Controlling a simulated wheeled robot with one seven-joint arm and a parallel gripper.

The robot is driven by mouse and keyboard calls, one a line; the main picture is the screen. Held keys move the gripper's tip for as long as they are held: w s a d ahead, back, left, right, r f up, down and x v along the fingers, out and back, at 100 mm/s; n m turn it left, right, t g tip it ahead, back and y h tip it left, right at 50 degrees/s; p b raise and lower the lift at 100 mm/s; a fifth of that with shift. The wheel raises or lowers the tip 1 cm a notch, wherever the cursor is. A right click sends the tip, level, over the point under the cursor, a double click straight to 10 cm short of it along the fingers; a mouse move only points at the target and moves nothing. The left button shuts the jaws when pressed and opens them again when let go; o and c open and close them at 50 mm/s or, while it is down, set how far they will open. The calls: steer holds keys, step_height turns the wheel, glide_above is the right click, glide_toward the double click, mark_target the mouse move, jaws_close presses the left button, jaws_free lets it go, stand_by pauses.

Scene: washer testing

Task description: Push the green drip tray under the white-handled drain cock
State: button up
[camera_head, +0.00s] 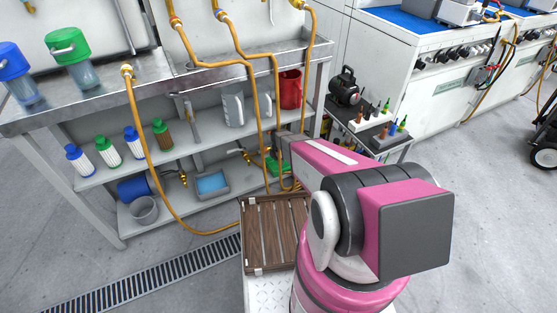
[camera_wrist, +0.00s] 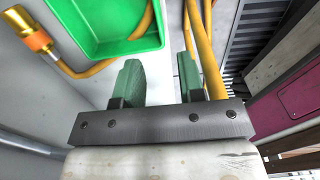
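The green drip tray (camera_wrist: 112,45) fills the upper left of the wrist view, with a yellow hose crossing it. In the head view, a small part of the green tray (camera_head: 278,166) shows beside my arm on the lower shelf; the rest is hidden. My gripper (camera_wrist: 158,78) is open, its two green fingers apart and just short of the tray's near edge, with nothing seen held between them. A brass fitting (camera_wrist: 26,30) shows left of the tray in the wrist view. Brass cocks (camera_head: 242,152) show below the bench; I cannot make out a white handle.
A blue tray (camera_head: 212,183) and a grey bucket (camera_head: 144,210) are on the bottom shelf. Yellow hoses (camera_head: 270,120) hang in front of the shelves, close to my gripper. A wooden slatted crate (camera_head: 276,234) stands close to my arm. A floor grate (camera_head: 150,276) runs in front.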

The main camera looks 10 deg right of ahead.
mark_target(279, 175)
steer(key=shift+f, duration=0.15)
step_height(279, 175, down, 10)
steer(key=shift+f, duration=0.25)
stand_by(0.5)
jaws_close()
